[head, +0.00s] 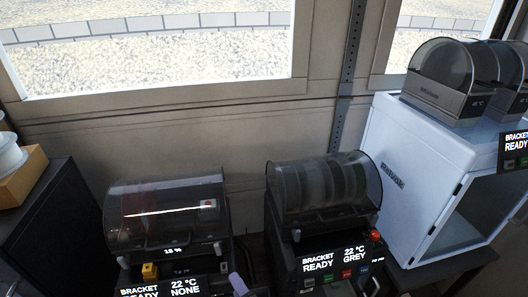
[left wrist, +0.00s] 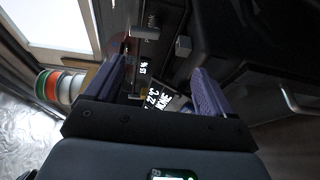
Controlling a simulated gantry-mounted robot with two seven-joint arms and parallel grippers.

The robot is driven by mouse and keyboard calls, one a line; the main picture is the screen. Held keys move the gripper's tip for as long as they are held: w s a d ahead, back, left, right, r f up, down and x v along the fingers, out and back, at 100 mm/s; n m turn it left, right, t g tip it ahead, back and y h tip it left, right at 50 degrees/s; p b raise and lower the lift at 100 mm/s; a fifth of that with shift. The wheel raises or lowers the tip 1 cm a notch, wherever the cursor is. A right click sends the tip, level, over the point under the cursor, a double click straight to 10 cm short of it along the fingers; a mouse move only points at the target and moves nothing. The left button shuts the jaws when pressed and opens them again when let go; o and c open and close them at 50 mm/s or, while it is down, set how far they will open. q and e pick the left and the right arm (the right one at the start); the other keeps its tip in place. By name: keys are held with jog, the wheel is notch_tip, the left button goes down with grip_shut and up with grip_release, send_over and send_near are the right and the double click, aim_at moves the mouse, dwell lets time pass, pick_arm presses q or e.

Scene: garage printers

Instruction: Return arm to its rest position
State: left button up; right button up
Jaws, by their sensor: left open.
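My left gripper (head: 238,283) shows only as a small pale purple fingertip at the bottom edge of the head view, by the front of the left printer (head: 190,262). In the left wrist view its two purple fingers (left wrist: 160,85) stand wide apart with nothing held between them. Behind the gap is a printer's lit screen reading 22 °C NONE (left wrist: 158,100). Most of my left arm is hidden below the head view. My right gripper does not show.
The left printer carries a clear-domed spool box (head: 165,195); its screen reads READY, NONE. A middle printer (head: 335,265) reads READY, GREY under a domed box with spools. A white enclosure (head: 410,165) stands right. A cardboard box (head: 22,180) with a white spool is left.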

pick_arm(q)
jog(key=s+d+f+g+h, duration=0.25)
jog(key=s+f+g, duration=0.25)
jog(key=s+f, duration=1.05)
jog(key=s+d+n+g+h, duration=0.2)
jog(key=s+d+n+g, duration=0.15)
jog(key=s, duration=0.55)
jog(key=s+d+n+g+h, duration=0.25)
jog(key=s+n+g, duration=0.25)
jog(key=s, duration=0.5)
jog(key=a+r+n+g+h, duration=0.2)
jog(key=a+r+n+h, duration=0.2)
jog(key=a+n, duration=0.85)
jog(key=w+a+r+n+t, duration=0.2)
jog(key=w+a+r+n, duration=0.2)
jog(key=n, duration=0.7)
jog(key=w+a+r+n+t, duration=0.3)
jog(key=w+a+r+n, duration=0.1)
jog(key=n, duration=0.8)
jog(key=shift+a+r, duration=0.45)
